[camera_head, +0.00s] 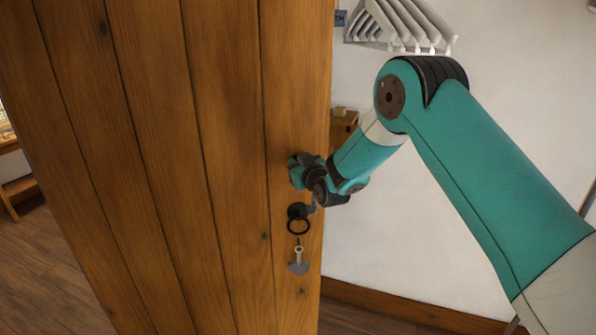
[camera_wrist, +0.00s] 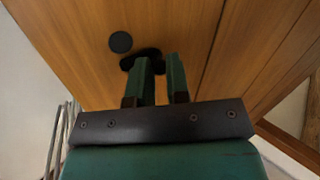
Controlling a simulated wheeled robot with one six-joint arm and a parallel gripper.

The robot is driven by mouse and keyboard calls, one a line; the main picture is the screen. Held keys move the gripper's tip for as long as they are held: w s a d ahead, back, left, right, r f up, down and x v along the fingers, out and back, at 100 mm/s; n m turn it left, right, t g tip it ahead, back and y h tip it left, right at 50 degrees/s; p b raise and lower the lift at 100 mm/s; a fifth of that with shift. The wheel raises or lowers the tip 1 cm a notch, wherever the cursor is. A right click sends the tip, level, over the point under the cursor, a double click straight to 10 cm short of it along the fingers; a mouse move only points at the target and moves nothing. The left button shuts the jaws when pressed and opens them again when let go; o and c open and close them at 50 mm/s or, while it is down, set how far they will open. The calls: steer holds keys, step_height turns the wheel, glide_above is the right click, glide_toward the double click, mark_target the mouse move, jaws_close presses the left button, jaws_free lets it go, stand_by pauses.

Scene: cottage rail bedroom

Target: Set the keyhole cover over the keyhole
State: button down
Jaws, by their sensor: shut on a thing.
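My gripper (camera_head: 298,172) is at the plank door near its right edge, above the black ring handle (camera_head: 298,220). In the wrist view its two green fingers (camera_wrist: 160,72) point at the door and are shut on a dark oblong piece (camera_wrist: 131,61). I cannot tell whether this piece is the keyhole cover. A dark round disc (camera_wrist: 120,42) is on the door beside it. Below the ring handle is a small grey spade-shaped fitting (camera_head: 298,268) with a pale keyhole-like shape (camera_head: 298,252) above it. Whether either is the cover is unclear.
The wooden door (camera_head: 150,150) fills the left and middle of the head view. To its right are a white wall (camera_head: 420,220), a white rack (camera_head: 400,25) high up, and a small wooden piece of furniture (camera_head: 342,128) behind my forearm.

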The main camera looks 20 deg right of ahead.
steer(key=shift+s+d+f+n+g+h+b, duration=0.1)
steer(key=shift+d+f+n+g+h+b, duration=0.45)
steer(key=shift+n+h+b, duration=1.2)
steer(key=shift+s+d+f+n+g+h+b, duration=0.15)
steer(key=shift+n+g+h+b, duration=0.85)
steer(key=shift+n, duration=1.6)
steer(key=shift+w+d+f+n+g+h+b, duration=0.1)
steer(key=shift+d+f+n+g+h+b, duration=0.45)
steer(key=shift+n+b, duration=1.45)
steer(key=shift+a+r, duration=0.1)
steer(key=c, duration=1.4)
jaws_free()
steer(key=shift+s, duration=0.1)
steer(key=b+v, duration=0.5)
steer(key=v, duration=1.2)
steer(key=shift+s+a, duration=0.2)
